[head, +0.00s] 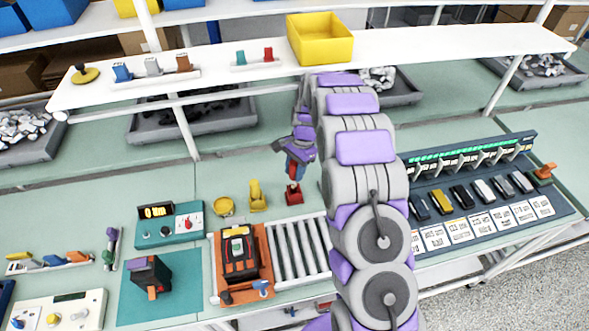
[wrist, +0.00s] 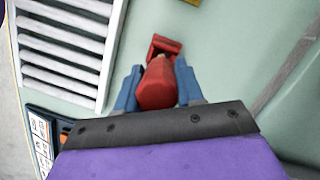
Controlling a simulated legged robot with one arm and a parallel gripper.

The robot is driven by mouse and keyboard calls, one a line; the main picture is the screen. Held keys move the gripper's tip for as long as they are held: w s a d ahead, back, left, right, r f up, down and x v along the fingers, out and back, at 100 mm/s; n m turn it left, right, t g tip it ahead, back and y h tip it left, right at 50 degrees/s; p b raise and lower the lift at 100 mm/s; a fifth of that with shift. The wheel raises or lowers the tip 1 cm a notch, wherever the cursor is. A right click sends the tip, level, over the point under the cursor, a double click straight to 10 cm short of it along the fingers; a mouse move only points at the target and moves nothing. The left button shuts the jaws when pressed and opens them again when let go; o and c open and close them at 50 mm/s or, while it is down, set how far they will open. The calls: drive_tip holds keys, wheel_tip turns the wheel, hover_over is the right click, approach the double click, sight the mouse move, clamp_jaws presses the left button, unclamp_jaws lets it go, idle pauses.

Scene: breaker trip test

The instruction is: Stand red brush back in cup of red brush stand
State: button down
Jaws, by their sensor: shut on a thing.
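My gripper (head: 294,168) is shut on the red brush, with a blue finger on each side of it. In the wrist view the brush's thick red end (wrist: 156,85) sits between the fingertips (wrist: 155,92). The brush (head: 292,171) looks roughly upright in the head view, partly hidden by the fingers. The red brush stand (head: 294,197) is on the green bench directly below it; its red edge also shows beyond the brush in the wrist view (wrist: 165,43). The brush's lower end is at the stand, but I cannot tell whether it is inside the cup.
A yellow stand (head: 257,197) and a yellow round dish (head: 224,207) are left of the red stand. A roller strip (head: 297,248) lies in front. A breaker panel (head: 480,200) is at the right. A shelf (head: 220,68) with a yellow bin (head: 320,38) runs behind.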

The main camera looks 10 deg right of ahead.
drive_tip(key=shift+w+d+x, duration=0.1)
drive_tip(key=shift+d+x, duration=0.1)
drive_tip(key=shift+x, duration=0.75)
drive_tip(key=shift+w+d+x, duration=0.15)
drive_tip(key=shift+d+x, duration=0.05)
drive_tip(key=shift+x, duration=0.75)
drive_tip(key=shift+w+d+x, duration=0.1)
drive_tip(key=shift+d+x, duration=0.1)
drive_tip(key=shift+x, duration=0.7)
drive_tip(key=c, duration=0.6)
unclamp_jaws()
drive_tip(key=shift+f, duration=0.25)
drive_tip(key=shift+p+v, duration=0.55)
drive_tip(key=shift+v, duration=3.15)
